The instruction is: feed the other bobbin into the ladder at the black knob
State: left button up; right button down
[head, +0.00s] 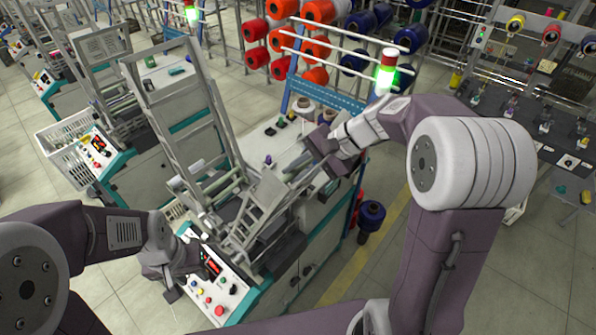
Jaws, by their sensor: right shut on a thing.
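My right gripper (316,150) reaches in from the right over the winding machine's white top (262,140). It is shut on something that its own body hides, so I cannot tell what. Two pale brown bobbins (304,104) seem to stand just behind it. A sloping metal ladder frame (262,207) stands on the near side. My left gripper (172,285) hangs beside the control panel; its fingers are not clear.
The control panel (218,290) has red and yellow buttons. A tall grey frame (205,100) rises left of the ladder. A signal lamp (388,75) glows green behind my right arm. Red spools (316,48) hang on a rack behind.

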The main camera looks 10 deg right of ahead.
jog(key=shift+w+a+f+b, duration=0.15)
jog(key=shift+f+b, duration=0.1)
jog(key=shift+f, duration=0.2)
jog(key=shift+w+a+f+b, duration=0.1)
jog(key=shift+f+b, duration=0.15)
jog(key=shift+f, duration=0.15)
jog(key=c, duration=0.9)
grip_release()
jog(key=shift+r, duration=0.1)
jog(key=p+v, duration=0.2)
jog(key=v, duration=0.1)
jog(key=a+r+p+v, duration=0.1)
jog(key=p+v, duration=0.2)
jog(key=v, duration=0.1)
jog(key=p+v, duration=0.3)
jog(key=v, duration=0.1)
jog(key=shift+s+a+r, duration=0.2)
jog(key=shift+s+r, duration=0.1)
jog(key=shift+s, duration=0.15)
